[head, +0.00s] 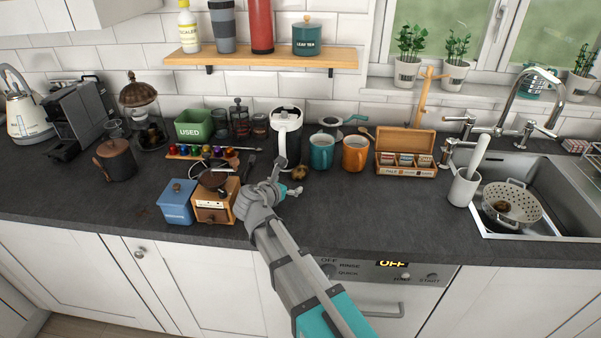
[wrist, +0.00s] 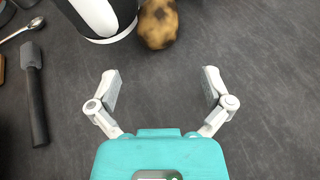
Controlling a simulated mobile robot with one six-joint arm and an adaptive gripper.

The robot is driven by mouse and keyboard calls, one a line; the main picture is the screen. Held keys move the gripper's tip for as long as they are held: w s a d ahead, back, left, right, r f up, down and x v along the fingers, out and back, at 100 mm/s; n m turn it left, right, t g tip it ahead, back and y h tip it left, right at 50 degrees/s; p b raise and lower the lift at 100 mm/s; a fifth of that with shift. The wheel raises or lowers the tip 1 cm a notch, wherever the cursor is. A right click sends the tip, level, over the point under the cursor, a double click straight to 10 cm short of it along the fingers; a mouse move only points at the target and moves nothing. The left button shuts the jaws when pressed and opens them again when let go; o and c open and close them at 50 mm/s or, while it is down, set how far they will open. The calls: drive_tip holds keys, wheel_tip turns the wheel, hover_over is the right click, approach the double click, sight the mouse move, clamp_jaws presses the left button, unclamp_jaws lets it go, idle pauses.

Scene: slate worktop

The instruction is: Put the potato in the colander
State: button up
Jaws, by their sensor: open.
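A brown, dark-patched potato (head: 299,173) lies on the dark worktop at the foot of a white and black kettle-like vessel. In the wrist view the potato (wrist: 158,24) is at the top, beyond my fingertips and a little left of centre, beside the vessel. My gripper (head: 291,190) is open and empty, just in front of the potato; the wrist view shows bare worktop between its fingers (wrist: 161,85). The pale, perforated colander (head: 521,203) is in the sink at the right, with a small brown roundish thing (head: 501,206) in it.
The white and black vessel (head: 287,138) stands close behind the potato. Teal (head: 321,152) and orange (head: 355,154) mugs and a wooden tea box (head: 405,152) stand to its right. A crock (head: 463,188) stands left of the sink. The front worktop right of my arm is clear.

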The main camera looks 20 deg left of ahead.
sight(295, 175)
drive_tip(key=shift+w, duration=0.15)
drive_tip(key=w, duration=0.4)
drive_tip(key=shift+w+d, duration=0.2)
drive_tip(key=shift+d, duration=0.15)
drive_tip(key=shift+w+d+f, duration=0.15)
drive_tip(key=shift+w+f, duration=0.15)
drive_tip(key=shift+w, duration=0.35)
drive_tip(key=c, duration=1.3)
drive_tip(key=shift+d+r, duration=0.1)
drive_tip(key=shift+r, duration=0.1)
